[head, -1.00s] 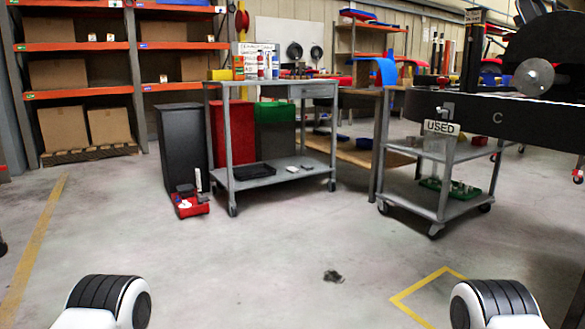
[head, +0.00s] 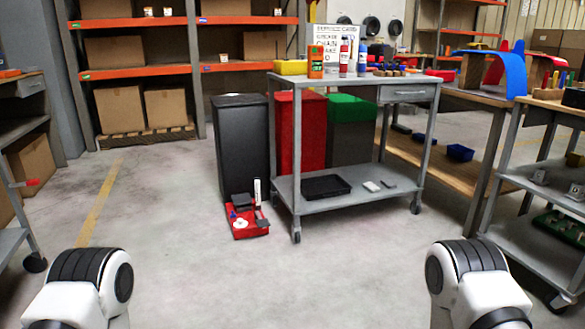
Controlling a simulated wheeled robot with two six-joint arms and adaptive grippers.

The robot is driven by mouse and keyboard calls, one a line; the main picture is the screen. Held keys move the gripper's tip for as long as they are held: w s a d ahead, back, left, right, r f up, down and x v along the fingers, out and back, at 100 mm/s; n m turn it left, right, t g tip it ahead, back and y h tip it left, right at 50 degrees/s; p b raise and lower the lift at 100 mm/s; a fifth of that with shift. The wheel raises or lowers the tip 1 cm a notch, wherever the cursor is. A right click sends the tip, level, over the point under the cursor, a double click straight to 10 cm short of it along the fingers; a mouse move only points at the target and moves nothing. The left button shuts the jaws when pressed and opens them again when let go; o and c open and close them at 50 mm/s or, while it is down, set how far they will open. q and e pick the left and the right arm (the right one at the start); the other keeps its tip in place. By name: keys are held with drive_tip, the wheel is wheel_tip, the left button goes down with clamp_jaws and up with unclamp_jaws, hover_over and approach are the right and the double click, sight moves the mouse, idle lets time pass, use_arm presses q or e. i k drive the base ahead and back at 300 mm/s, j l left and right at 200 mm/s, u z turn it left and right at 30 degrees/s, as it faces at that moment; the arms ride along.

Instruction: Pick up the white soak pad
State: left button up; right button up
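A small flat white piece (head: 371,186) lies on the lower shelf of the grey cart (head: 325,201). It looks like the white soak pad, but it is too small to be sure. A small grey piece (head: 388,183) lies just right of it, and a black tray (head: 326,187) lies to its left. Only white and black links of my two arms show at the bottom corners. Neither gripper is in view, and the cart is some way ahead of me.
A red tray (head: 250,232) with small items is on the floor at the cart's left front leg. Another cart (head: 545,205) is at the right.

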sight(372, 188)
drive_tip(key=i+z, duration=0.15)
drive_tip(key=i, duration=0.3)
drive_tip(key=i+j+z, duration=0.15)
drive_tip(key=i, duration=0.25)
drive_tip(key=i+j+z, duration=0.1)
drive_tip(key=i, duration=0.35)
drive_tip(key=i+j+z, duration=0.15)
drive_tip(key=i, duration=0.3)
drive_tip(key=i+j+z, duration=0.2)
drive_tip(key=i+z, duration=0.25)
drive_tip(key=i+j+z, duration=1.1)
drive_tip(key=j+z, duration=0.15)
drive_tip(key=j, duration=0.2)
